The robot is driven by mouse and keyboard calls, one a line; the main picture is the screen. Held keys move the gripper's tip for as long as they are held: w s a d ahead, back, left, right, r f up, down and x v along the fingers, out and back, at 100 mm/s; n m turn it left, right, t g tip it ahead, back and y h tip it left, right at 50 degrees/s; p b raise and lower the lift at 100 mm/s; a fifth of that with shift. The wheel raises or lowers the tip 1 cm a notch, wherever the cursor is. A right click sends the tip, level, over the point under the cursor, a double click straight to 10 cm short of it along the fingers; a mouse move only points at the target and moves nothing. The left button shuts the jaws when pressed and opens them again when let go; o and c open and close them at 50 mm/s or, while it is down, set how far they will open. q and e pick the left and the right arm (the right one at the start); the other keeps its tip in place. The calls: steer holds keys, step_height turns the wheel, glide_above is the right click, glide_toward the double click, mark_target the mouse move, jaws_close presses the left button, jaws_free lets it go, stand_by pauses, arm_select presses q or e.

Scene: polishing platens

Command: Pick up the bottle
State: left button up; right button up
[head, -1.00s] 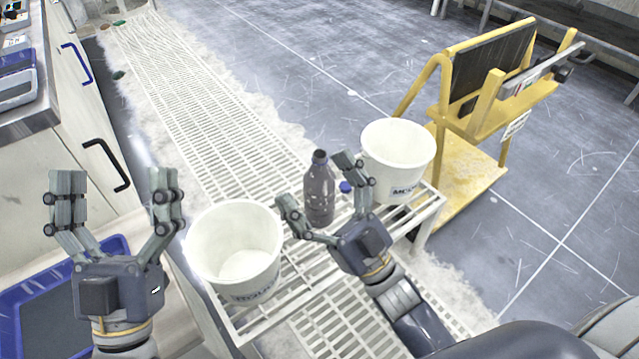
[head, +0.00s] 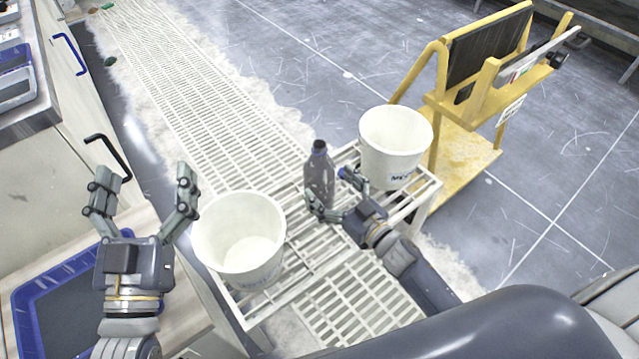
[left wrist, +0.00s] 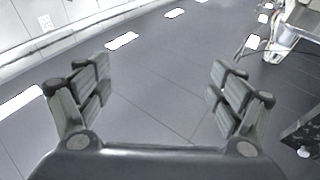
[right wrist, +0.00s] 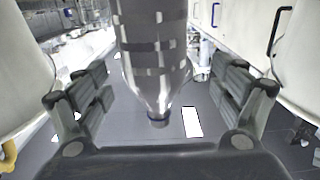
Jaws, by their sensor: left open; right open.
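A dark, translucent bottle (head: 319,180) with a dark cap stands upright on a white slatted rack (head: 300,268), between two white buckets. My right gripper (head: 334,193) is open at the bottle's near side, low on its body. In the right wrist view the bottle (right wrist: 152,50) appears upside down, between and beyond the open fingers (right wrist: 160,97); I cannot tell whether they touch it. My left gripper (head: 146,190) is open and empty, left of the left bucket. The left wrist view shows only floor between its fingers (left wrist: 160,88).
The left bucket (head: 207,240) and the right bucket (head: 371,165) stand close on either side of the bottle. A yellow cart (head: 455,150) stands behind at right. A blue-rimmed tray (head: 22,300) lies at lower left.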

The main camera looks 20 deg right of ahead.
steer(key=x, duration=0.1)
steer(key=b+x, duration=0.1)
steer(key=x, duration=0.2)
steer(key=shift+w+d+f+b, duration=0.1)
steer(key=shift+w+d+b, duration=0.1)
steer(key=shift+w+b, duration=0.25)
steer(key=shift+w, duration=0.25)
arm_select(q)
steer(key=s+r+t+h, duration=0.1)
steer(key=s+r+t, duration=0.3)
steer(key=r, duration=0.3)
steer(key=shift+s+r+t+h, duration=0.2)
steer(key=shift+r+t+h, duration=0.1)
steer(key=shift+t, duration=0.1)
arm_select(e)
steer(key=c, duration=1.2)
